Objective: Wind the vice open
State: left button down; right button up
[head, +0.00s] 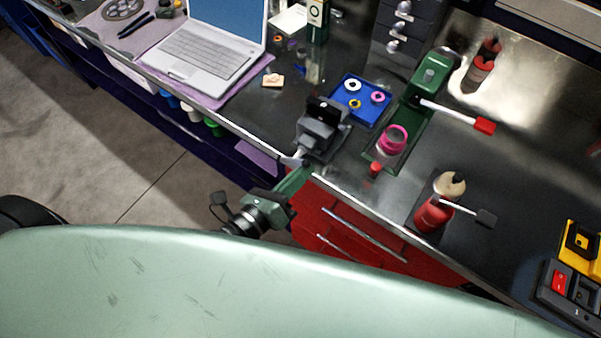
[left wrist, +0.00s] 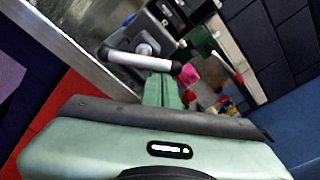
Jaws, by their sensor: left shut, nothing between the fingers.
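The vice (head: 320,128) is a dark grey block at the front edge of the bench. Its pale handle bar with dark end caps (left wrist: 140,60) crosses just ahead of my fingertips in the left wrist view, in front of the grey vice body (left wrist: 150,30). In the head view the handle is small and partly hidden near the bench edge. My left gripper (head: 302,172) has its green fingers shut with nothing between them. Its fingertips (left wrist: 161,78) are very near the handle; I cannot tell whether they touch it. My right gripper is not in view.
A blue tray (head: 375,91) with rings lies behind the vice. To the right stand a green press (head: 431,72) with a red-tipped lever (head: 484,125), a pink-topped jar (head: 393,138) and a red bottle (head: 433,217). A laptop (head: 205,55) is at left. Red drawers (head: 325,225) are below.

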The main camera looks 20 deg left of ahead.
pick_arm(q)
jog(key=n, duration=0.2)
jog(key=r+n, duration=0.1)
jog(key=n, duration=0.1)
jog(key=shift+a+r+n+h+p, duration=0.2)
jog(key=shift+n+h+p, duration=0.1)
jog(key=shift+n+h, duration=0.1)
jog(key=shift+w, duration=0.1)
dwell(0.5)
